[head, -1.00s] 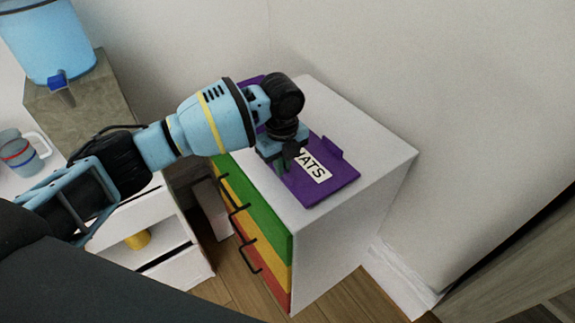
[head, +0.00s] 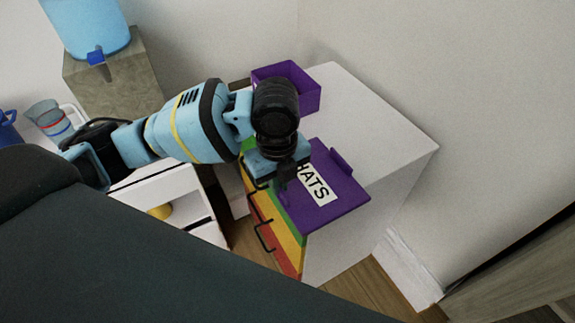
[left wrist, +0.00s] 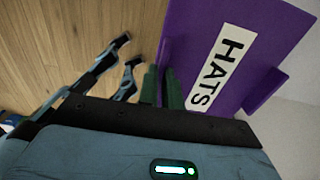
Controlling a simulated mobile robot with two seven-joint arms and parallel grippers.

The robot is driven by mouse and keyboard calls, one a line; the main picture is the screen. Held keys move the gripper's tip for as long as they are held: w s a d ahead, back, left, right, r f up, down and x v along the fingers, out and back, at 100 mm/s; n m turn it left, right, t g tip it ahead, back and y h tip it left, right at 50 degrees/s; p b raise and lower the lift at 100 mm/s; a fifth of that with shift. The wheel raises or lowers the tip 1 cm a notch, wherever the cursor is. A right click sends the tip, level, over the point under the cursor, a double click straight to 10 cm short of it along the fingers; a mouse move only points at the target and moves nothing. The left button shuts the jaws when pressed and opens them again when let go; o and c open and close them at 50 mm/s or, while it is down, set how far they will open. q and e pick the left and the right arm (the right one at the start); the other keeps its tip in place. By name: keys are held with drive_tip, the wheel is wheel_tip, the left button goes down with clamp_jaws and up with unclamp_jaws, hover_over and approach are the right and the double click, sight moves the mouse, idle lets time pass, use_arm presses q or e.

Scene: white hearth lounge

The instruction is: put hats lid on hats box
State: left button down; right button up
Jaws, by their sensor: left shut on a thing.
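The purple hats lid (head: 348,190), with a white HATS label and a raised tab on its far edge, is at the front corner of the white cabinet top. I cannot tell whether it rests there or is slightly raised. My left gripper (head: 283,183) is shut on the lid's left edge. In the left wrist view the lid (left wrist: 190,45) meets the fingers (left wrist: 161,78) at that edge, with the label beside them. The purple hats box (head: 309,98) stands open-topped at the far end of the cabinet top, apart from the lid and partly hidden by my arm. My right gripper is out of view.
The white cabinet (head: 385,140) has green, yellow and red drawer fronts with dark handles. Its top is clear between box and lid and to the right. Walls stand behind.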

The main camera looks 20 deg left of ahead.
use_arm(q)
drive_tip(key=shift+s+r, duration=0.1)
drive_tip(key=shift+s, duration=0.75)
drive_tip(key=a+n, duration=0.1)
drive_tip(key=n, duration=0.7)
drive_tip(key=s+a+r+n, duration=0.1)
drive_tip(key=a+n, duration=0.1)
drive_tip(key=n, duration=0.7)
drive_tip(key=a+r+n, duration=0.1)
drive_tip(key=n, duration=0.7)
drive_tip(key=shift+s+a+r+n, duration=0.15)
drive_tip(key=shift+a+r+n, duration=0.05)
drive_tip(key=shift+a+n, duration=0.1)
